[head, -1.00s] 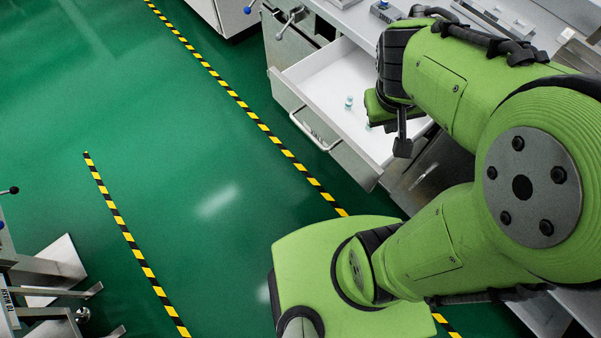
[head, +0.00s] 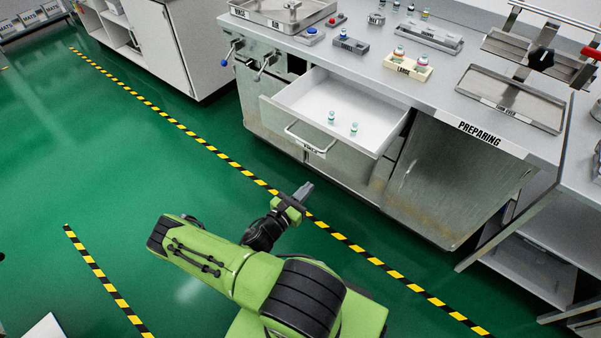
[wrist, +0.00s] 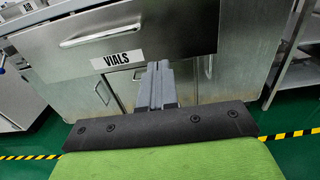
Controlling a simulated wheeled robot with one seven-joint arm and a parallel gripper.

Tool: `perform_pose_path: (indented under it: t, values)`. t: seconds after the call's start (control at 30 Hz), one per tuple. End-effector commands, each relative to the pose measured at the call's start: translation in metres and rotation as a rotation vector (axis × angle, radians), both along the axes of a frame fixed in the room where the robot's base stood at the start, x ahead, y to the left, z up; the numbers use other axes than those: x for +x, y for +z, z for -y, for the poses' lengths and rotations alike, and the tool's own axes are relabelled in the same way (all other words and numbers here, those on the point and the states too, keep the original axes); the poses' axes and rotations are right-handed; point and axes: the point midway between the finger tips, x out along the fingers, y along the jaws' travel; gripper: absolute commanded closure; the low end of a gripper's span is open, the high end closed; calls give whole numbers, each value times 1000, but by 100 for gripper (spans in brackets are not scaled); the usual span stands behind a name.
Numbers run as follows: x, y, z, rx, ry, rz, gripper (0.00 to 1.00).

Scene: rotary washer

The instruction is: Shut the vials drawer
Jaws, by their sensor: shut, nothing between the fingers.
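The gripper's closed fingers (wrist: 158,75) point toward the drawer front's lower edge.
The counter (head: 440,95) above holds racks, a LARGE vial holder (head: 408,65) and a tray (head: 510,97). Lower cabinet doors (head: 440,185) stand below. Valve knobs (head: 232,50) stick out left of the drawer. The green floor before the cabinet is clear, with striped tape.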

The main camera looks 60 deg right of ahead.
Motion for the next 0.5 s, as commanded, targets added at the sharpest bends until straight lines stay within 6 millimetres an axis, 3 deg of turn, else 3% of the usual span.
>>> perform_pose_path:
  t: [0.17, 0.5]
  values:
    - [-4, 0, 18, -5, 1, -9, 100]
    - [-17, -1, 91, -3, -2, -4, 100]
